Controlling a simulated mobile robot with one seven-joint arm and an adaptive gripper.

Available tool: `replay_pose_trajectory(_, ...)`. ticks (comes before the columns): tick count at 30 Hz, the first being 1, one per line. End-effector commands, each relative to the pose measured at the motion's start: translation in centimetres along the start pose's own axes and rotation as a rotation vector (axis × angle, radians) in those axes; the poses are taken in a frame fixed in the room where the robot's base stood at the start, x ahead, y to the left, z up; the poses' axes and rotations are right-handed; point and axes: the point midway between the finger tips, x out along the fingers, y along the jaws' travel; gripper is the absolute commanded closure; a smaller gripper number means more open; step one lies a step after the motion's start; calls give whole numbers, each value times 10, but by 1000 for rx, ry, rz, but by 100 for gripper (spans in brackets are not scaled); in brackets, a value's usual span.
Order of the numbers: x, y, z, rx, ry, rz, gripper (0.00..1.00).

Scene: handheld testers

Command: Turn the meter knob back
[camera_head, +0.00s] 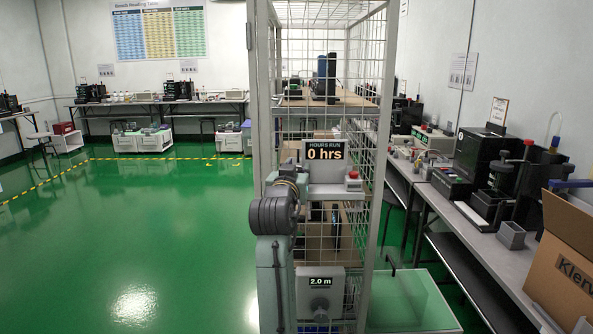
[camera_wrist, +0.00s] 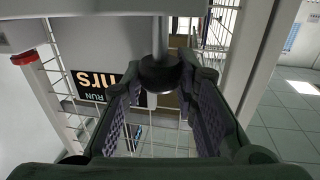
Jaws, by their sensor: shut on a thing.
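The hours meter panel (camera_head: 325,156) shows in the head view on the front of a wire cage, and its display reads "HOURS RUN 0 hrs". In the wrist view the same display (camera_wrist: 92,84) lies at the left, turned over and partly covered by a finger. My gripper (camera_wrist: 163,94) has its two fingers on either side of a dark round knob (camera_wrist: 159,73) on a grey rod and is shut on it. In the head view the knob is hidden, and my gripper is hard to make out beside the panel's left edge.
A red button (camera_head: 353,175) sits on the meter's right ledge. A lower box (camera_head: 320,284) with a "2.0 m" display and a round dial is below. The wire cage (camera_head: 386,130) rises close behind. Green floor (camera_head: 150,225) is open at left; a bench with equipment stands at right.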

Motion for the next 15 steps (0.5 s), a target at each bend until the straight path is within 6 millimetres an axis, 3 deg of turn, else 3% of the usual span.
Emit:
replay_pose_trajectory(1,0,0,1,-1,-2,1,100)
replay_pose_trajectory(2,0,0,1,-1,-2,1,73)
replay_pose_trajectory(11,0,0,0,0,-1,1,53)
replay_pose_trajectory(15,0,0,0,0,-1,1,52)
